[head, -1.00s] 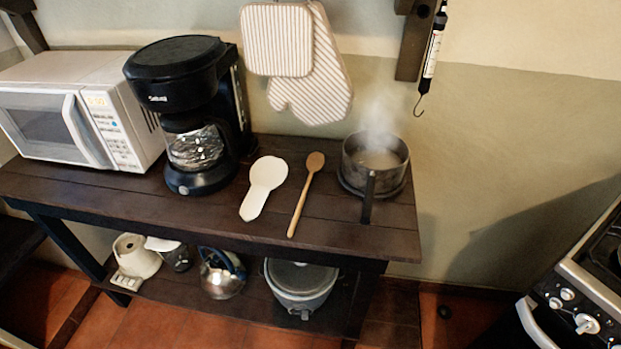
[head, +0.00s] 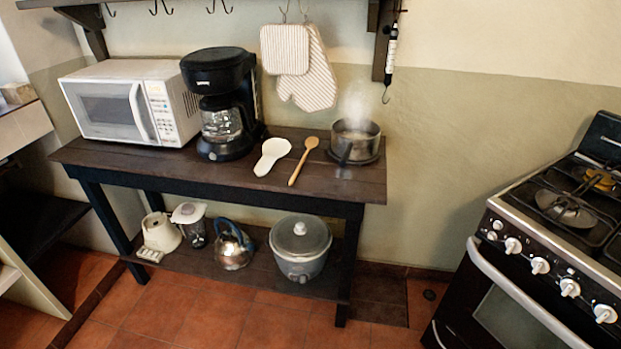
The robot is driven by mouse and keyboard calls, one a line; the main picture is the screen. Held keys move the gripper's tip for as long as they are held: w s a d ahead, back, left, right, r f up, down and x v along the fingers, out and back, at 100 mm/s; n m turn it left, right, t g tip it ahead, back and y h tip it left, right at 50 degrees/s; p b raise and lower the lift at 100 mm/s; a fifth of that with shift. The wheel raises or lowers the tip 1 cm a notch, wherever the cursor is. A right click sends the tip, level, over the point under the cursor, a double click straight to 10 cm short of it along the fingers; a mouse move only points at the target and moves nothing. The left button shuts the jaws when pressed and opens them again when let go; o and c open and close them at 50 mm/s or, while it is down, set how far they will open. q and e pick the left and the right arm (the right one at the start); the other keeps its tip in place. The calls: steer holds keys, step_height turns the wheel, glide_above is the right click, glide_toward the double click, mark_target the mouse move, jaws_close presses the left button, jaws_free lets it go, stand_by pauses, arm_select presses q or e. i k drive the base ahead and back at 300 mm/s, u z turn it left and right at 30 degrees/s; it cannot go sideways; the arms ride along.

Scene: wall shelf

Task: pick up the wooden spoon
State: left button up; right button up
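The wooden spoon (head: 303,161) lies flat on the dark wooden table (head: 222,176). Its round bowl points to the back and its handle runs toward the front edge. A white spoon rest (head: 271,156) lies just left of it, apart from it. A steaming metal pot (head: 355,140) stands to its right, with its handle toward the front. Neither of my grippers shows in the head view.
A black coffee maker (head: 222,105) and a white microwave (head: 130,103) stand on the table's left. A rice cooker (head: 300,248) and a kettle (head: 232,246) sit on the lower shelf. A stove (head: 540,230) stands at right. Mitts (head: 308,80) hang above.

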mark_target(312, 142)
steer(key=u, duration=1.1)
steer(key=i, duration=1.1)
steer(key=z, duration=0.1)
